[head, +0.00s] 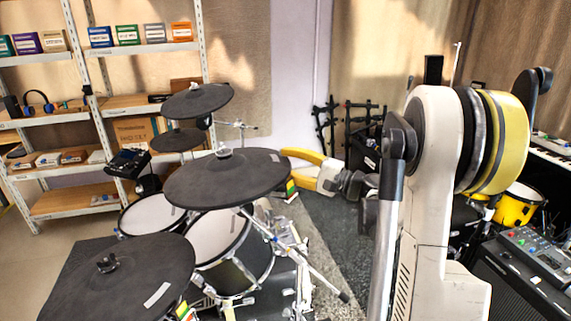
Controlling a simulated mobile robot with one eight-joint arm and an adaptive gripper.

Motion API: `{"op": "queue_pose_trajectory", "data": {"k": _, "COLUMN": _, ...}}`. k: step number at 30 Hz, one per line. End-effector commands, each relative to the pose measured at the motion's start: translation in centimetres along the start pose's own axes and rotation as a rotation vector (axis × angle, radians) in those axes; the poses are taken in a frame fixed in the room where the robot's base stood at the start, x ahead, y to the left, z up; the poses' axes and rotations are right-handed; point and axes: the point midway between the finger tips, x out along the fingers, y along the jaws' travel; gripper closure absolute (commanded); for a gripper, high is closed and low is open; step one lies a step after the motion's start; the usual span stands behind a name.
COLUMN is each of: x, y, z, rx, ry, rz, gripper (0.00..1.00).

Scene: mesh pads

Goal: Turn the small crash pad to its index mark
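Several dark round cymbal pads stand on the drum kit; I cannot tell for sure which is the small crash pad. The middle pad (215,183) is nearest my gripper, has a pale strip at its right edge, and shows a colored tag (291,187) below its right side. The front pad (120,285) has a white strip near its right edge. A back pad (198,100) and a smaller pad (178,139) are farther off. My gripper (289,167) has yellow fingers spread apart, just right of the middle pad's edge. Nothing shows between them; contact with the rim is unclear.
White-topped drums (218,234) and metal stands crowd below the pads. Shelves (105,104) with boxes stand at the back left.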

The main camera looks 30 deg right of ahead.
Motion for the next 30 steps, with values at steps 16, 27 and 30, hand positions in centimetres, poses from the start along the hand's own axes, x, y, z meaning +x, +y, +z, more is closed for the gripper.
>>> {"op": "queue_pose_trajectory", "data": {"k": 16, "x": -0.2, "y": 0.0, "z": 0.5, "rx": -0.006, "ry": 0.027, "rz": -0.004, "gripper": 1.00}}
{"op": "queue_pose_trajectory", "data": {"k": 27, "x": -2.1, "y": 0.0, "z": 3.7, "rx": -0.056, "ry": 0.246, "rz": -0.034, "gripper": 1.00}}
{"op": "queue_pose_trajectory", "data": {"k": 30, "x": -2.1, "y": 0.0, "z": 3.7, "rx": -0.058, "ry": 0.254, "rz": -0.035, "gripper": 1.00}}
